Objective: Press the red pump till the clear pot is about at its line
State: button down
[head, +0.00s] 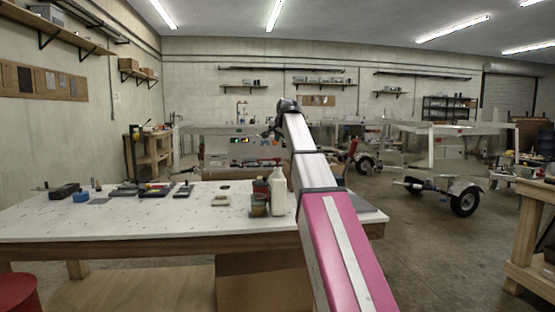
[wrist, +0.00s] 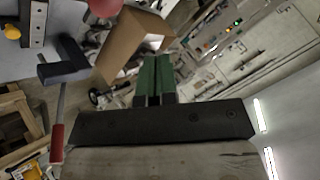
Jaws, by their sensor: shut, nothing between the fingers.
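On the white-topped bench, a cluster of containers stands left of my arm in the head view. It has a white bottle (head: 279,192), a dark reddish bottle (head: 261,187) and a small brownish jar (head: 258,208) in front of it. I cannot tell for sure which is the red pump or the clear pot, and no fill line or level is readable. My gripper (head: 270,131) is raised well above and behind these containers, apart from them. In the wrist view its green fingers (wrist: 155,66) are together and empty. A blurred red round shape (wrist: 105,7) shows at the top edge.
The bench (head: 120,221) also holds a blue block (head: 81,197), dark trays and small tools at left. An open cardboard box (wrist: 133,40) shows in the wrist view. Trailers (head: 445,150) stand behind; a wooden bench (head: 530,225) is at right, with clear floor between.

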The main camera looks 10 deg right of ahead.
jog(key=shift+f, duration=2.4)
jog(key=shift+f, duration=0.2)
jog(key=shift+f, duration=0.2)
jog(key=shift+f, duration=1.05)
dwell(1.3)
jog(key=shift+r, duration=1.45)
jog(key=shift+r, duration=2.55)
